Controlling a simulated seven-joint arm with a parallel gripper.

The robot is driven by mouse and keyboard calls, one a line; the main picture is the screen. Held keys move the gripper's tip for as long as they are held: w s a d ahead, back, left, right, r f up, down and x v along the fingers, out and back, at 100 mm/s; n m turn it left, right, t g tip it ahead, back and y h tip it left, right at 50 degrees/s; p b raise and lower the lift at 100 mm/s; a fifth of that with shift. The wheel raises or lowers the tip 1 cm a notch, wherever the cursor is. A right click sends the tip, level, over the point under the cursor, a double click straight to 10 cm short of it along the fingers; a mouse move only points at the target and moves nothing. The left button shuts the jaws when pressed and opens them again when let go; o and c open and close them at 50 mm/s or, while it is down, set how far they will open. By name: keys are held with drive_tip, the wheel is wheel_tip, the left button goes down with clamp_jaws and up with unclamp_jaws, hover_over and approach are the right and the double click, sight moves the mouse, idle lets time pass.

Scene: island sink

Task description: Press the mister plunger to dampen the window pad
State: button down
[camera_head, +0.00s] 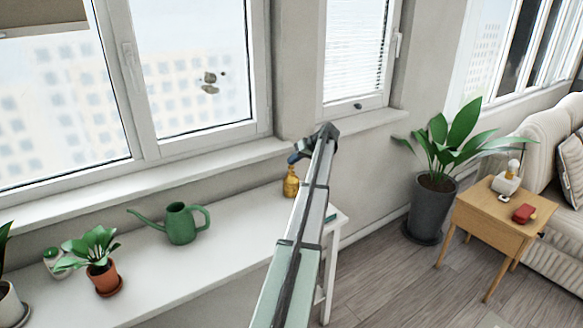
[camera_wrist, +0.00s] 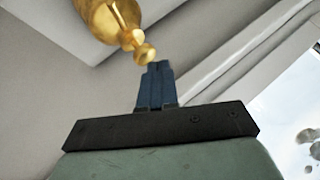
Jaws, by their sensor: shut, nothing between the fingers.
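The mister (camera_head: 291,182) is a small amber-gold bottle standing upright near the right end of the white bench. Its top is partly hidden by my gripper in the head view. In the wrist view the shiny brass mister (camera_wrist: 102,17) shows at the top, with a round knob at its tip. My gripper (camera_head: 293,158) has blue fingers, shut together and empty. In the wrist view the fingertips (camera_wrist: 157,64) are right beside the knob; I cannot tell whether they touch. I cannot pick out the window pad with certainty.
A green watering can (camera_head: 181,224) and a potted plant (camera_head: 103,275) stand on the bench (camera_head: 235,232). Dark smudges (camera_head: 209,82) mark the window pane. A large potted plant (camera_head: 430,205) and a wooden side table (camera_head: 490,215) with small objects are at right. Bench between can and mister is clear.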

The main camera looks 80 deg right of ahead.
drive_tip(key=shift+f, duration=0.45)
idle(0.6)
drive_tip(key=shift+r, duration=0.55)
idle(0.3)
drive_tip(key=shift+r, duration=2.9)
idle(0.4)
